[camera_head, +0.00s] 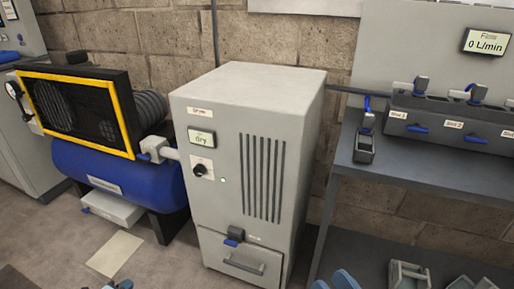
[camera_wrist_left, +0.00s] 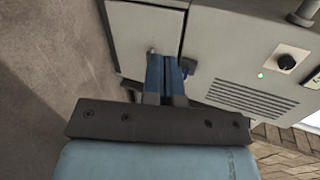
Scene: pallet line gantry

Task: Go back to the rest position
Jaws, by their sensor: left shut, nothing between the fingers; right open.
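My left gripper (camera_head: 119,284) shows only as blue fingertips at the bottom edge of the head view, left of the dryer. In the left wrist view its two blue fingers (camera_wrist_left: 166,78) are together with nothing between them. They appear in front of the pale dryer cabinet (camera_wrist_left: 235,35); the gap to it is hard to judge. My right gripper (camera_head: 335,282) shows as two blue fingers, apart and empty, at the bottom edge right of the dryer. Both arms are mostly out of the head view.
The grey dryer (camera_head: 250,100) stands in the middle, its lower drawer (camera_head: 244,262) closed. A blue compressor tank (camera_head: 115,175) stands left. A grey bench (camera_head: 430,165) with a slotted rack (camera_head: 450,125) stands right. Grey parts (camera_head: 408,275) lie low at right. Bare floor shows front left.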

